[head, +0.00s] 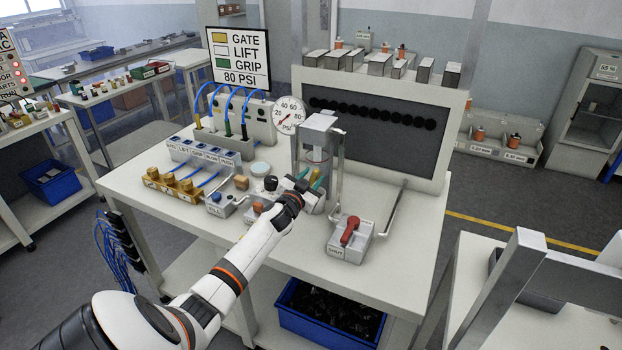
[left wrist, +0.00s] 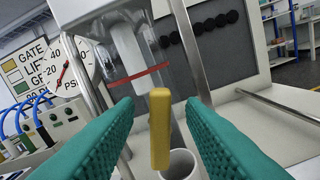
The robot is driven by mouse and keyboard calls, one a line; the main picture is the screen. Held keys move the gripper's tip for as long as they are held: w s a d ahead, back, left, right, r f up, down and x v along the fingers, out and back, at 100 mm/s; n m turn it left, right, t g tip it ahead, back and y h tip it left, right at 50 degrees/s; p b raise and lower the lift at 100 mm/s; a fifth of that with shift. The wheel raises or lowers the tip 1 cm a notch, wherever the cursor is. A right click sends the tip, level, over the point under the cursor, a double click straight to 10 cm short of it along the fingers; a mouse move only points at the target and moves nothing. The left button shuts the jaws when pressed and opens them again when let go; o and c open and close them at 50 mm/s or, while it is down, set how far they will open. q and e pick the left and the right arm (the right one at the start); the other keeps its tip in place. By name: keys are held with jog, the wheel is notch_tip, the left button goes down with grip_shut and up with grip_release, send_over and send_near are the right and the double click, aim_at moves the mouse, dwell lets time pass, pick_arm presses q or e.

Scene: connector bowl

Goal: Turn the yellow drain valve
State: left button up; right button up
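The yellow drain valve handle (left wrist: 160,130) stands upright in the left wrist view, below a clear cylinder with a red line (left wrist: 140,75). My left gripper (left wrist: 159,106) is open, with its green fingers on either side of the handle and a visible gap on each side. In the head view my left gripper (head: 309,182) is at the foot of the cylinder stand (head: 318,140), and it mostly hides the valve there. A white cup or pipe opening (left wrist: 181,164) shows below and behind the handle. My right gripper is not in view.
A pressure gauge (head: 289,115) stands left of the cylinder. A red lever on a grey box (head: 349,236) is to the right. Brass fittings (head: 172,182) and a socket block (head: 205,158) are to the left. The right part of the bench top (head: 405,225) is mostly clear.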

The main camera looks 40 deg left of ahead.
pick_arm(q)
grip_shut()
jog(key=shift+a+n+p, duration=0.15)
jog(key=shift+n+p, duration=0.15)
jog(key=shift+n, duration=0.2)
grip_release()
jog(key=shift+s, duration=0.1)
